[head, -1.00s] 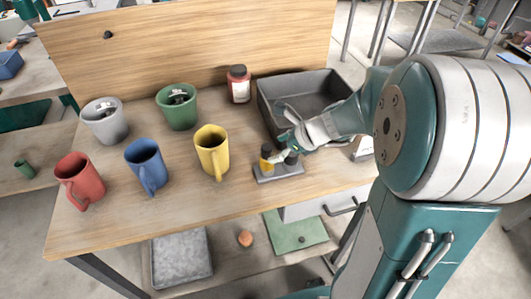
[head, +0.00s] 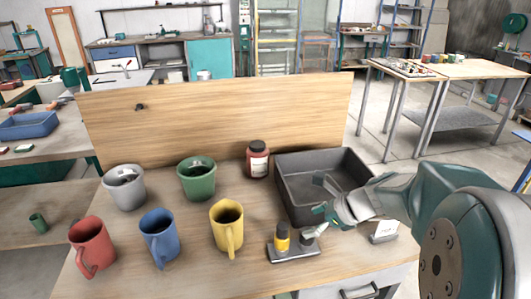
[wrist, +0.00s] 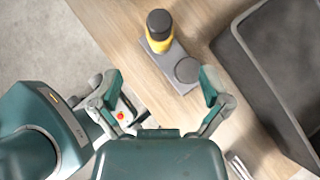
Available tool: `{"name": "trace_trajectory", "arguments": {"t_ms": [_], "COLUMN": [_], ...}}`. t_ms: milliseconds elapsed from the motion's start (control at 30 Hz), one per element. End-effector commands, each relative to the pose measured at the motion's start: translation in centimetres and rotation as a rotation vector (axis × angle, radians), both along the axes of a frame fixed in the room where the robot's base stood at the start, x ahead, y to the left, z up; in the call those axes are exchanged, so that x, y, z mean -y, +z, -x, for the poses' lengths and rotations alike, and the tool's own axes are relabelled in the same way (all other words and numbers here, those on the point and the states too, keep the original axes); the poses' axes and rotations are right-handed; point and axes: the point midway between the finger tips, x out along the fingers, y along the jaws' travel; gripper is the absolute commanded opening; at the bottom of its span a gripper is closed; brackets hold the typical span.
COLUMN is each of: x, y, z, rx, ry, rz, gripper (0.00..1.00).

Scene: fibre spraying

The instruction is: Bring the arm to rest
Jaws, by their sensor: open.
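My gripper (head: 318,214) is over the right part of the wooden table, above the right end of a small grey holder (head: 293,253) and near the front wall of a dark grey bin. In the wrist view my gripper (wrist: 162,98) has its two fingers spread wide, with nothing between them. A yellow bottle with a black cap (head: 282,238) stands upright in the left part of the holder. The wrist view shows this bottle (wrist: 159,32) beyond the fingertips, beside an empty-looking round dark spot on the holder (wrist: 186,70).
The dark grey bin (head: 290,202) stands behind my gripper. Red (head: 91,247), blue (head: 159,238) and yellow (head: 227,229) mugs stand to the left. Grey (head: 124,187) and green (head: 196,179) cups and a red jar (head: 257,160) stand behind. A wooden panel (head: 220,115) closes the table's back.

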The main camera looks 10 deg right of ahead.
Motion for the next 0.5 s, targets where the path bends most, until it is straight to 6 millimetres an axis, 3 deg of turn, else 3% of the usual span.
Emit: {"name": "trace_trajectory", "arguments": {"t_ms": [167, 300, 500], "x": [-2.0, -4.4, -6.2], "y": [1.1, 2.5, 4.1], "z": [1.9, 5.3, 10.0], "rx": [0.082, 0.22, 0.418], "ry": [0.186, 0.515, 0.995], "rz": [0.147, 0.395, 0.748], "gripper": [0.97, 0.97, 0.97]}}
